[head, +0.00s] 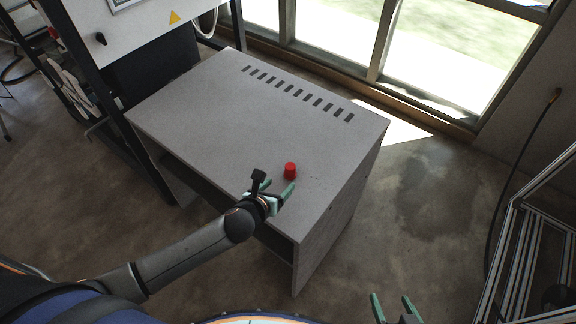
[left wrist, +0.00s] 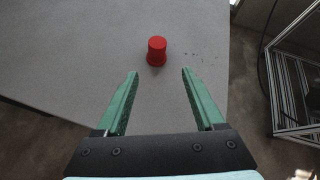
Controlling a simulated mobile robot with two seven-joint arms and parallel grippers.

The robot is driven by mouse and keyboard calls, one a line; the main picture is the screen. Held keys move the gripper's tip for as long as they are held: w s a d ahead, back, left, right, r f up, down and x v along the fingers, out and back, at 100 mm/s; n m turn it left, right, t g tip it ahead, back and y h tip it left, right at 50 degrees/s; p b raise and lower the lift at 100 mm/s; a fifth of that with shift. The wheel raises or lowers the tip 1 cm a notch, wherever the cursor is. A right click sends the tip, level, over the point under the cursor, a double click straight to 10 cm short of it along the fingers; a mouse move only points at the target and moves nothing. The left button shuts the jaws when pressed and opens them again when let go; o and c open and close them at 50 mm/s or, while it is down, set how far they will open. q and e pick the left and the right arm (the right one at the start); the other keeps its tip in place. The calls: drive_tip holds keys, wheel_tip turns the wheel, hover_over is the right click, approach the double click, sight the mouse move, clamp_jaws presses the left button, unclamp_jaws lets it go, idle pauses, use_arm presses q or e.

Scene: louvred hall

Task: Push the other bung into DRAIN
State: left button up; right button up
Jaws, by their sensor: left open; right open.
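A red bung (head: 290,170) stands on the grey table near its front right part. It also shows in the left wrist view (left wrist: 157,51), just beyond my fingertips and roughly between their lines. My left gripper (head: 285,190) is open and empty, pointing at the bung from the near side and apart from it. Its green fingers show in the left wrist view (left wrist: 160,72). My right gripper (head: 393,300) is open and empty at the bottom of the head view, off the table. No second bung and no opening marked DRAIN can be made out.
The grey table (head: 210,110) has a row of dark slots (head: 300,93) along its far side, and its middle is clear. A panel with a yellow warning triangle (head: 174,17) stands behind left. A metal frame (head: 530,240) stands at right.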

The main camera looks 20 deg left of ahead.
sight(288, 172)
use_arm(q)
drive_tip(key=shift+w+a+r+m, duration=0.2)
drive_tip(key=shift+w+m, duration=0.35)
drive_tip(key=shift+m, duration=0.45)
drive_tip(key=shift+w+f, duration=0.2)
drive_tip(key=b+x, duration=0.6)
drive_tip(key=x, duration=0.2)
drive_tip(key=shift+w+d+f, duration=0.1)
drive_tip(key=shift+w+f, duration=0.2)
drive_tip(key=shift+w, duration=0.35)
clamp_jaws()
